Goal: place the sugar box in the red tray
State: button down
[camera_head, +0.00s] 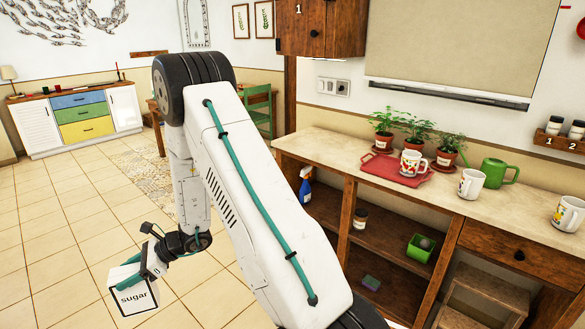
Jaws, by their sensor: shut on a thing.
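The sugar box (137,299) is white with a dark edge and the word "sugar" on it. It is tilted and held above the tiled floor at the lower left. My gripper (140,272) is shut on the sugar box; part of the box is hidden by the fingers. The red tray (377,171) lies on the wooden counter at the right, well away from my gripper. A patterned mug (411,164) stands on the tray, toward its right side.
Potted plants stand behind and beside the tray on the counter (330,148). A white mug (471,184), a green watering can (494,173) and another mug (568,213) stand farther right. Open shelves below hold a blue spray bottle (305,192) and a green box (420,249). The floor at left is clear.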

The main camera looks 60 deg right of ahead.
aim_at(383, 167)
jog(key=u, duration=0.15)
jog(key=i, duration=1.35)
jog(key=z, duration=2)
